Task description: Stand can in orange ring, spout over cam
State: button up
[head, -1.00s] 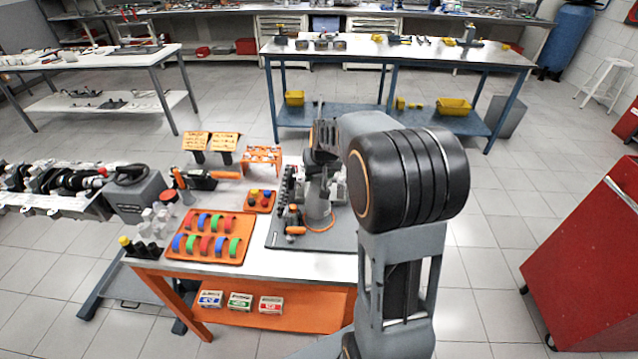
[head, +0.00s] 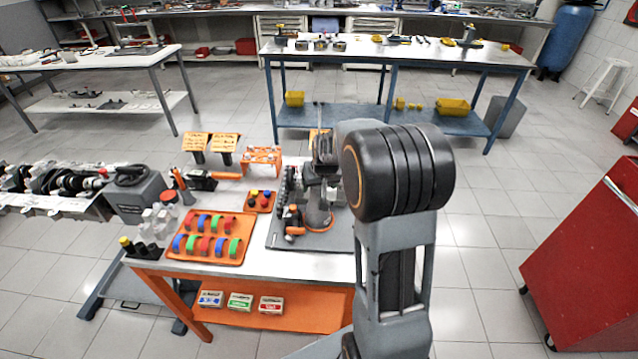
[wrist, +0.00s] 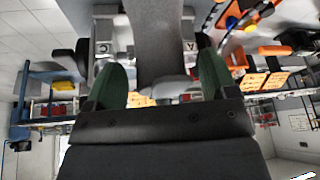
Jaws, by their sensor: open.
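A grey can (head: 318,214) stands on the dark mat (head: 283,241) at the right of the near workbench. An orange ring (head: 322,229) shows as a curved line at the foot of the can; the can appears to stand within it. My gripper (wrist: 165,82) is open in the wrist view, with green-padded fingers to either side of a grey body, probably the can. In the head view my wrist is above and behind the can, and my arm hides part of the mat. I cannot make out the spout or its position over the cam.
A row of dark engine parts (head: 287,188) lies along the mat's left side, with an orange-and-black item (head: 294,221) near its front. An orange tray (head: 212,240) of coloured rings and a small orange tray (head: 261,201) are left. A red cabinet (head: 590,265) stands far right.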

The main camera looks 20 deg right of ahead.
jog(key=shift+r, duration=0.1)
jog(key=v, duration=1.1)
jog(key=s+a+f+n, duration=0.1)
jog(key=s+a, duration=0.4)
jog(key=s, duration=0.4)
jog(key=s+a+f+n, duration=0.1)
jog(key=s+a, duration=0.4)
jog(key=s, duration=0.3)
jog(key=shift+s+a+f+g+b, duration=0.15)
jog(key=shift+s+g+b, duration=0.15)
jog(key=shift+s+b, duration=0.1)
